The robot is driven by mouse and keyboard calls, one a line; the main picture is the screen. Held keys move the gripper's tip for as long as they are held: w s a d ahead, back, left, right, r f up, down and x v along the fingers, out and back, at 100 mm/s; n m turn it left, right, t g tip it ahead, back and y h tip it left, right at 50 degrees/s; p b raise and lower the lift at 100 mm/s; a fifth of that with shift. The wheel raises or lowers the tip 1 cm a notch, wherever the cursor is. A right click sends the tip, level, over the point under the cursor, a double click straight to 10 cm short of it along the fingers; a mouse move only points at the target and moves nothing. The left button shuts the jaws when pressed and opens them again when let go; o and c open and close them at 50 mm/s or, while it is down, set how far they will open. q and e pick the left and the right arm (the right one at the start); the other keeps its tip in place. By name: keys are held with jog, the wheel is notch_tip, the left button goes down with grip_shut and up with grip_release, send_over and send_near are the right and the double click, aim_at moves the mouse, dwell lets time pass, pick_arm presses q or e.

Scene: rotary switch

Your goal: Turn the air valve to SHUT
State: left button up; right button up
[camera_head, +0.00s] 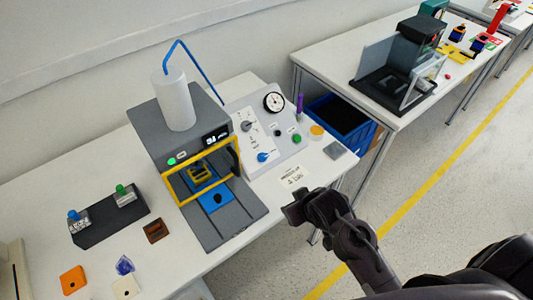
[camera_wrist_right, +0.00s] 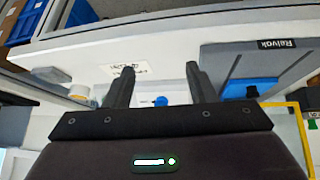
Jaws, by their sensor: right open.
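The sloped light-grey control panel (camera_head: 272,133) stands right of the press. It carries a grey pointer knob (camera_head: 246,126) and a blue knob (camera_head: 263,157) low on its face. Their lettering is too small to read, so I cannot tell which is the air valve or where it points. In the right wrist view a blue knob (camera_wrist_right: 160,101) shows between the fingers, partly hidden by the gripper body. My right gripper (camera_head: 293,204) is in front of the panel, open and apart from the knobs; its two spread fingers (camera_wrist_right: 160,70) hold nothing. My left gripper is out of view.
The grey press (camera_head: 185,130) with a yellow-framed opening stands left of the panel. A gauge (camera_head: 274,102), a green button (camera_head: 297,138) and a purple upright item (camera_head: 300,103) are on or near the panel. A label card (camera_head: 293,177) lies on the table in front.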

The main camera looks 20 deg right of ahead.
jog(key=w+r+t, duration=0.2)
jog(key=w+r, duration=0.1)
jog(key=w, duration=0.1)
jog(key=n+t+y, duration=0.1)
jog(key=t+y, duration=0.3)
send_near(265, 156)
jog(key=shift+x, duration=0.8)
jog(key=p+x, duration=0.1)
jog(key=x, duration=0.6)
jog(key=shift+w+a, duration=0.1)
jog(key=shift+a, duration=0.05)
jog(key=shift+f, duration=0.1)
jog(key=c, duration=1)
